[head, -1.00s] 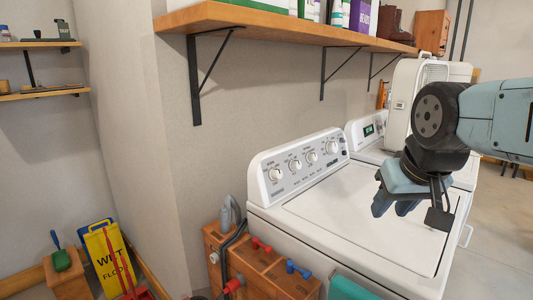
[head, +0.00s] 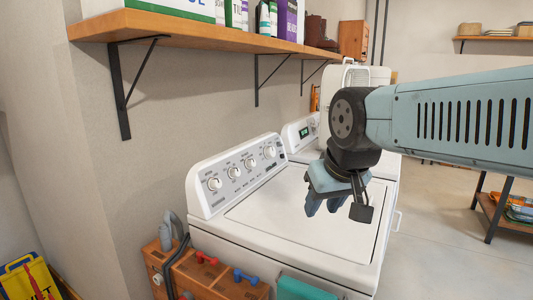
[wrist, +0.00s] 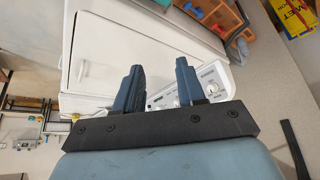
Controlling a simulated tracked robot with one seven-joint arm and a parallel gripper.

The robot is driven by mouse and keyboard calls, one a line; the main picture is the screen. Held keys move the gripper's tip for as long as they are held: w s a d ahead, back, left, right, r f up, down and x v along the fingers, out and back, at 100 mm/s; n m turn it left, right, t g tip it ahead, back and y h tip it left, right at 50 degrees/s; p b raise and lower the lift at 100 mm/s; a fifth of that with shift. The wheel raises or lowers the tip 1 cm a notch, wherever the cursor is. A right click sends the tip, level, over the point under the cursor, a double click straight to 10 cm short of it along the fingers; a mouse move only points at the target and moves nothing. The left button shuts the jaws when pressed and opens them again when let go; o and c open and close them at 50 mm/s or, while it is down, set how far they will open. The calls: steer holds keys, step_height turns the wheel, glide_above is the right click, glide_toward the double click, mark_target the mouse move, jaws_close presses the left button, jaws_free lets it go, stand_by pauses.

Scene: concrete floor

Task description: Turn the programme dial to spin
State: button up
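The white washing machine (head: 300,215) stands against the wall. Its sloped control panel carries several round dials in a row: a left dial (head: 214,184), two middle dials (head: 233,172) (head: 249,162), and a rightmost dial (head: 269,152) that looks larger. The dial labels and pointer positions are too small to read. My gripper (head: 322,207) is above the lid, right of the panel, apart from the dials. In the wrist view its two fingers (wrist: 160,66) are spread with nothing between them. Part of the panel and one dial (wrist: 211,87) show beyond the right finger.
A second white machine with a green display (head: 304,132) stands behind. A wooden shelf (head: 200,28) with bottles and boxes overhangs the panel. A wooden box with dumbbells (head: 215,270) stands before the washer. A yellow wet-floor sign (head: 28,280) is at lower left.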

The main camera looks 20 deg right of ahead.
steer(key=o, duration=0.3)
steer(key=shift+w+a+r, duration=0.15)
steer(key=shift+w+r, duration=0.05)
steer(key=shift+w, duration=0.2)
steer(key=o, duration=0.5)
steer(key=w+m, duration=0.1)
steer(key=w, duration=0.1)
steer(key=w+a+r+m+y, duration=0.1)
steer(key=w, duration=0.2)
steer(key=w+a+m+g+y, duration=0.1)
steer(key=w, duration=0.1)
steer(key=shift+w+r+m, duration=0.25)
steer(key=shift+r+m, duration=0.15)
steer(key=w+d+f+m+y, duration=0.1)
steer(key=w+m+y, duration=0.8)
steer(key=w, duration=1.9)
steer(key=m+t, duration=0.9)
steer(key=m, duration=0.9)
glide_toward(273, 151)
steer(key=shift+y, duration=0.3)
steer(key=x, duration=0.9)
steer(key=shift+w+f, duration=0.25)
steer(key=shift+w, duration=0.1)
steer(key=c, duration=1)
